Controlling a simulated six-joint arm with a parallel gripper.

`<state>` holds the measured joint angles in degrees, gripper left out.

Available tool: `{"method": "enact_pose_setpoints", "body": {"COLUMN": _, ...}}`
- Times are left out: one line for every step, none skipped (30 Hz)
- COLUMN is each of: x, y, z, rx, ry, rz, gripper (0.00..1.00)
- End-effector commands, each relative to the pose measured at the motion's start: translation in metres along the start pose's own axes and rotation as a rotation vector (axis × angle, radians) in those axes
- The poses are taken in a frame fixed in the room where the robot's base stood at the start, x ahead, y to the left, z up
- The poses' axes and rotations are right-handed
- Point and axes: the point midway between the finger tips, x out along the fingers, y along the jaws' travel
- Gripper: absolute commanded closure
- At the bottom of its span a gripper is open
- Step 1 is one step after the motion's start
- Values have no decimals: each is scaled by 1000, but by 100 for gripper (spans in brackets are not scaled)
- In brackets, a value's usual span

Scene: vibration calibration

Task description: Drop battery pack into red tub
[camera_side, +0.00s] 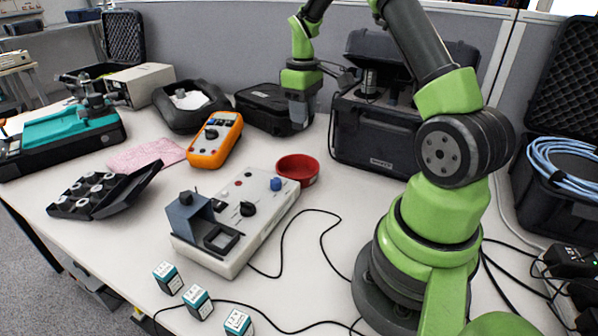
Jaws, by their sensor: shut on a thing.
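The red tub (298,169) is a small, round, open bowl on the white table, just behind the right end of the grey control box. My gripper (299,112) points down, above and behind the tub in the picture, in front of the black soft case. It is shut on a small greyish piece, which I take to be the battery pack; its outline blends with the fingers.
The grey control box (228,240) with knobs stands in front of the tub. An orange multimeter (215,139) lies to the left, and a black hard case (376,140) stands to the right. Several small teal-and-white boxes (197,302) sit in front. Black cables cross the table.

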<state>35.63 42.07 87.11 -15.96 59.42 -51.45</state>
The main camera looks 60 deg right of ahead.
Motion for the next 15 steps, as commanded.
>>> {"method": "enact_pose_setpoints", "body": {"x": 3, "y": 2, "z": 1, "rx": 1, "ry": -1, "rz": -1, "gripper": 95}}
{"method": "enact_pose_setpoints", "body": {"x": 5, "y": 2, "z": 1, "rx": 1, "ry": -1, "rz": -1, "gripper": 95}}
{"method": "enact_pose_setpoints", "body": {"x": 9, "y": 2, "z": 2, "rx": 1, "ry": -3, "rz": -3, "gripper": 95}}
{"method": "enact_pose_setpoints", "body": {"x": 12, "y": 2, "z": 2, "rx": 0, "ry": -3, "rz": -3, "gripper": 95}}
{"method": "enact_pose_setpoints", "body": {"x": 16, "y": 2, "z": 2, "rx": -1, "ry": -3, "rz": -3, "gripper": 95}}
{"method": "enact_pose_setpoints", "body": {"x": 21, "y": 2, "z": 1, "rx": -1, "ry": -3, "rz": -2, "gripper": 95}}
{"method": "enact_pose_setpoints", "body": {"x": 24, "y": 2, "z": 2, "rx": -1, "ry": -4, "rz": -3, "gripper": 95}}
{"method": "enact_pose_setpoints", "body": {"x": 28, "y": 2, "z": 2, "rx": 0, "ry": -3, "rz": -2, "gripper": 95}}
{"method": "enact_pose_setpoints", "body": {"x": 33, "y": 2, "z": 2, "rx": 0, "ry": -3, "rz": -3, "gripper": 95}}
{"method": "enact_pose_setpoints", "body": {"x": 37, "y": 2, "z": 1, "rx": 0, "ry": -3, "rz": -3, "gripper": 95}}
{"method": "enact_pose_setpoints", "body": {"x": 40, "y": 2, "z": 1, "rx": 0, "ry": -3, "rz": -3, "gripper": 95}}
{"method": "enact_pose_setpoints", "body": {"x": 44, "y": 2, "z": 1, "rx": -1, "ry": -2, "rz": -2, "gripper": 95}}
{"method": "enact_pose_setpoints", "body": {"x": 47, "y": 2, "z": 1, "rx": -1, "ry": -2, "rz": -2, "gripper": 95}}
{"method": "enact_pose_setpoints", "body": {"x": 50, "y": 2, "z": 1, "rx": 0, "ry": -3, "rz": -2, "gripper": 95}}
{"method": "enact_pose_setpoints", "body": {"x": 52, "y": 2, "z": 1, "rx": 0, "ry": -2, "rz": -1, "gripper": 95}}
